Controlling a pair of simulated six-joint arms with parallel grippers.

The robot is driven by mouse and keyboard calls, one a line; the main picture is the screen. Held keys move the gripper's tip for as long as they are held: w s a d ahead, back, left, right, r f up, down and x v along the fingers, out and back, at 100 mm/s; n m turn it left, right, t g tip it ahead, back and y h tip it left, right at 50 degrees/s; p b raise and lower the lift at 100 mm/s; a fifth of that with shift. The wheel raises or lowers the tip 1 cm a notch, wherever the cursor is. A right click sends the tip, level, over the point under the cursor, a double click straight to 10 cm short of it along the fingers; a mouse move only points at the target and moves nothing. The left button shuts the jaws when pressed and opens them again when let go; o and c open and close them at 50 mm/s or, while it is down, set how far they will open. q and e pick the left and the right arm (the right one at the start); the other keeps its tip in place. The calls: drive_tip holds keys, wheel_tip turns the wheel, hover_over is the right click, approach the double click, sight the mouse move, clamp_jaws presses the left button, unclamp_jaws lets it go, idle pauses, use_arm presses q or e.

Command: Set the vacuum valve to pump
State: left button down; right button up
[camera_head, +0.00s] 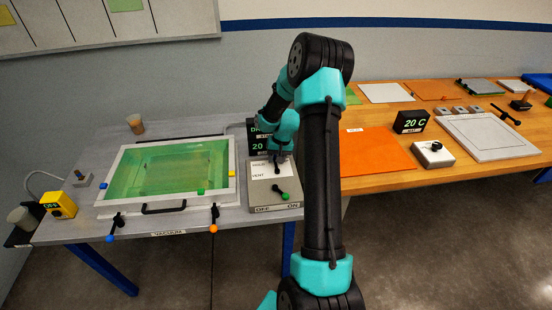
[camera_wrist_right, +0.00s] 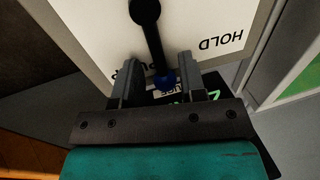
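The vacuum valve's white dial plate (camera_head: 262,168) lies on a grey box right of the green bath; "HOLD" and "VENT" lettering shows on it. In the right wrist view the plate (camera_wrist_right: 92,30) carries a black lever (camera_wrist_right: 154,42) with a blue tip (camera_wrist_right: 165,80). The lever points between the "HOLD" lettering and a label partly covered by a finger, probably "PUMP". My right gripper (camera_head: 280,160) is over the plate. In its wrist view the gripper (camera_wrist_right: 160,78) is open, its fingers either side of the blue tip; contact is unclear. My left gripper is out of view.
A green-tipped lever (camera_head: 281,193) sits just in front of the plate, by the "OFF"/"ON" lettering. The framed green bath (camera_head: 233,170) is close on the left. A dark display (camera_head: 254,138) stands behind. An orange sheet (camera_head: 375,158) lies on the right table.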

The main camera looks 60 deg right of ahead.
wheel_tip(320, 180, up, 17)
drive_tip(key=s+d, duration=0.2)
drive_tip(key=shift+s, duration=0.3)
idle(0.6)
